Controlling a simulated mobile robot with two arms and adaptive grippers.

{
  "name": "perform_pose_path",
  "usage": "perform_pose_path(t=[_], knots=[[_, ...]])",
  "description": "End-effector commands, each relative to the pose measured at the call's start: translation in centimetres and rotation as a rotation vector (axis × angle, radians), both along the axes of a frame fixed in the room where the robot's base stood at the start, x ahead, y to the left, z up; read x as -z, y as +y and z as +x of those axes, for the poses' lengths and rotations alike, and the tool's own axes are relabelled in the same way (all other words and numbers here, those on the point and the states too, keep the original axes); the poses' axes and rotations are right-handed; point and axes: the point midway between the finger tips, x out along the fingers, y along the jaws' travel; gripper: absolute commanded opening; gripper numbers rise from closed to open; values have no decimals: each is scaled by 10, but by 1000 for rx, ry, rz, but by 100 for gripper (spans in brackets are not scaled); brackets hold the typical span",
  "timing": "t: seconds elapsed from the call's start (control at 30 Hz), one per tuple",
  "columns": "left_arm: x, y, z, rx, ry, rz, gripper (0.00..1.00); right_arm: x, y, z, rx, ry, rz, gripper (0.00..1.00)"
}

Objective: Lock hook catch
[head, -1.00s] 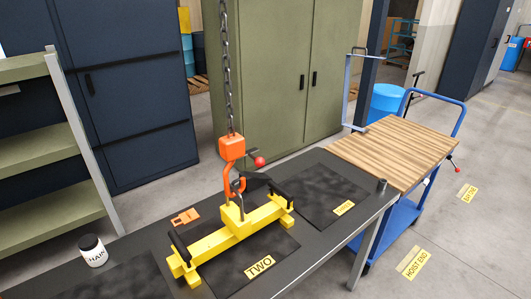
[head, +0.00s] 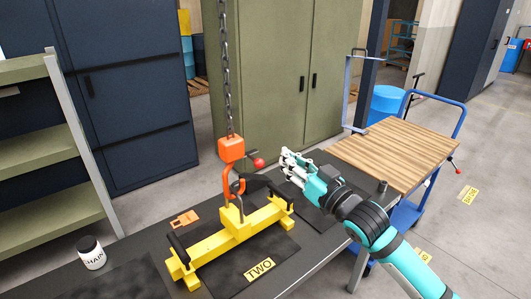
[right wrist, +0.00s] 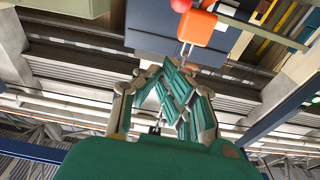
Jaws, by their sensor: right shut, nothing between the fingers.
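An orange hook block (head: 231,150) hangs on a dark chain (head: 227,95), with a red ball knob (head: 259,162) on its right side. Its orange hook (head: 228,183) reaches down to the upright lug of a yellow lifting beam (head: 240,234); the catch is too small to make out. My right gripper (head: 285,160) is shut and empty, just right of the red knob and apart from it in the picture. In the right wrist view, the shut fingers (right wrist: 170,68) sit below the orange block (right wrist: 197,28) and red knob (right wrist: 182,5). My left gripper is out of view.
The beam lies on a dark table with a "TWO" label (head: 260,269). A blue cart with a wooden top (head: 395,150) stands at right. Green cabinets (head: 290,70) stand behind.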

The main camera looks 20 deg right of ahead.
Motion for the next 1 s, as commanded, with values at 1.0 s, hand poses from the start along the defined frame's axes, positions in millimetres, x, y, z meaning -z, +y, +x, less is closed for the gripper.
perform_pose_path(t=[1.0], knots=[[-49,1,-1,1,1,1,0,25,33,85,1,2,-2,0]])
